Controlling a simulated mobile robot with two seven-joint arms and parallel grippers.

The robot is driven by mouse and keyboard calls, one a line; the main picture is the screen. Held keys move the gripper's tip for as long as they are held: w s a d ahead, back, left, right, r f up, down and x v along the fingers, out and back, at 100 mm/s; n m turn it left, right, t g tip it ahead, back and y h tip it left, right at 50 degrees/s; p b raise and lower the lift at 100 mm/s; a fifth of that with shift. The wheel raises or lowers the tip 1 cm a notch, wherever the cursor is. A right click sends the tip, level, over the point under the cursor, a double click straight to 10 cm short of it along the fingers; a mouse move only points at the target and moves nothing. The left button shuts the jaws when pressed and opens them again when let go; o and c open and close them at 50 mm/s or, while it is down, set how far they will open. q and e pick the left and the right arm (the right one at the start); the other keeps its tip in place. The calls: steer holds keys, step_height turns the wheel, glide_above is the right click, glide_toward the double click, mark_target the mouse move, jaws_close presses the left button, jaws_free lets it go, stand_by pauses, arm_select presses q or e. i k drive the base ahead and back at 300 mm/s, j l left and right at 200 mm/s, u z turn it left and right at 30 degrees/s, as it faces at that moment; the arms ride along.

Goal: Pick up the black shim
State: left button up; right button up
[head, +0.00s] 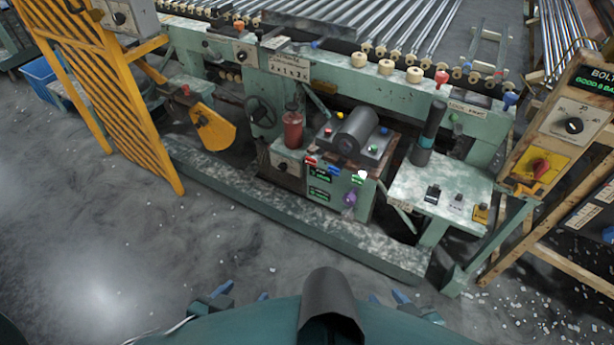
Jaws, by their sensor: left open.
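A small black block, which looks like the black shim (432,193), sits on the pale, worn side table (408,180) at the right of the machine. A small grey-white piece (457,202) and a yellow piece (480,213) sit in a row to its right. My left gripper (242,293) shows at the bottom edge, left of centre, open, with blue fingertips. My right gripper (418,306) shows at the bottom edge, right of centre, partly hidden by my own body. Both are low in the picture, well apart from the table and the shim.
A dark cylinder (428,135) stands at the table's back left. A green machine with a grey motor (355,135) and a red bottle (293,128) is to the left. A wooden control stand (560,130) is to the right. A green floor beam (300,210) crosses in front; the grey floor before it is clear.

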mark_target(432, 194)
steer(key=z, duration=1.1)
